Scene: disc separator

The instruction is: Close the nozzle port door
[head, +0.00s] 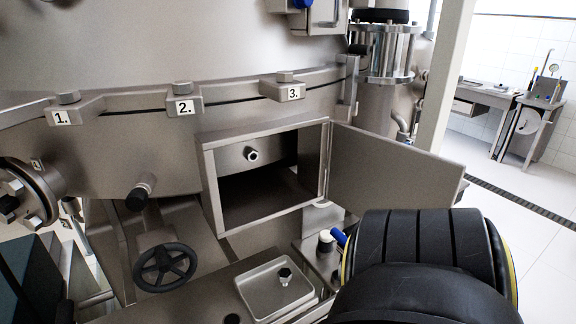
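The nozzle port door (388,174) is a flat grey metal panel. It stands wide open, swung out to the right from the right edge of the port. The square port frame (209,190) surrounds a dark opening. Inside it, a nozzle fitting (251,154) shows on the back wall. Neither of my grippers is in view. A large black ribbed arm part, which seems to be mine, fills the lower right and covers the area below the door's outer end.
A metal tray (243,290) holding a small fitting (285,276) lies below the port. A black handwheel (164,264) and a black-knobbed lever (138,196) stand at left. A blue-handled part (338,237) sits close beneath the door. Open floor (505,225) lies to the right.

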